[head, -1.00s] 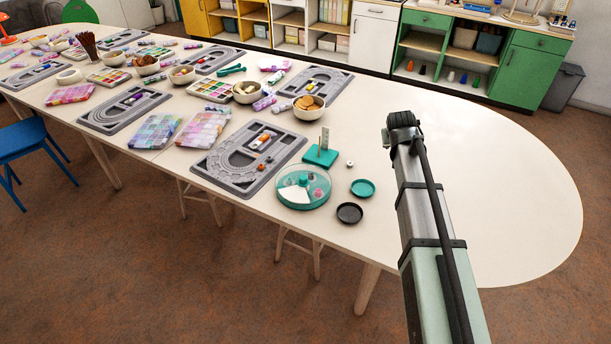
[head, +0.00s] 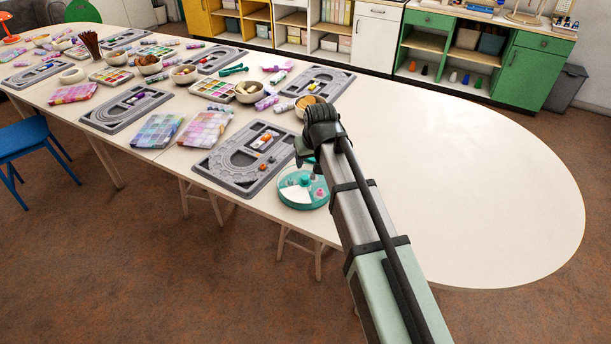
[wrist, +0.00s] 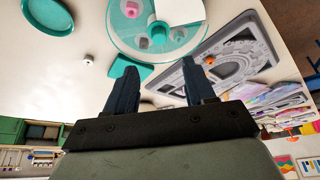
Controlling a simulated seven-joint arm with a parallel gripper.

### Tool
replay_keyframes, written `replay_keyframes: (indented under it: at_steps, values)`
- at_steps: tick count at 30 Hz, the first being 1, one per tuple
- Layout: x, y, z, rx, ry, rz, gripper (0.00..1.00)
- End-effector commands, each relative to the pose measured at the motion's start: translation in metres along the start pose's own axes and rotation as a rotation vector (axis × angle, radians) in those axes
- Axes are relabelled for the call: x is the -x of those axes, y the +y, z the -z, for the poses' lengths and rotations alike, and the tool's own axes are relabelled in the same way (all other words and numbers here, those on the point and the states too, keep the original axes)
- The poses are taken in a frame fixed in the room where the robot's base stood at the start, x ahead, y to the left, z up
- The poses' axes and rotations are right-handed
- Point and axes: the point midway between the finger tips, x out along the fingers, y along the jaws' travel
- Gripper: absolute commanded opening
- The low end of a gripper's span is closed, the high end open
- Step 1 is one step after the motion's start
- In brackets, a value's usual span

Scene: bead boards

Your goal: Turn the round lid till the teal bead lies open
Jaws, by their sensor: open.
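The round box with its see-through, teal-tinted lid (head: 291,182) stands near the table's front edge, partly hidden by my arm in the head view. A pale wedge shows on its front part. In the wrist view the round lid (wrist: 188,12) is at the top, with a few pink and grey beads under or in it. I cannot make out a teal bead. My gripper (wrist: 160,84) is open and empty. Its fingertips point toward the box and appear apart from it. In the head view my wrist hides the fingers.
A teal dish (wrist: 47,14), a small whitish bead (wrist: 88,60) and a teal stand (wrist: 122,75) are near the box. A grey bead board (head: 222,178) lies left of the box. The table's right part (head: 470,180) is clear.

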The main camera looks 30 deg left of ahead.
Motion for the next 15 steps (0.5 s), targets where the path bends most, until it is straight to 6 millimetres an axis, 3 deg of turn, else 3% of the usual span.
replay_keyframes:
  at_steps: [15]
  values:
    - [-0.083,0.001,0.001,-0.001,-0.002,-0.001,0.54]
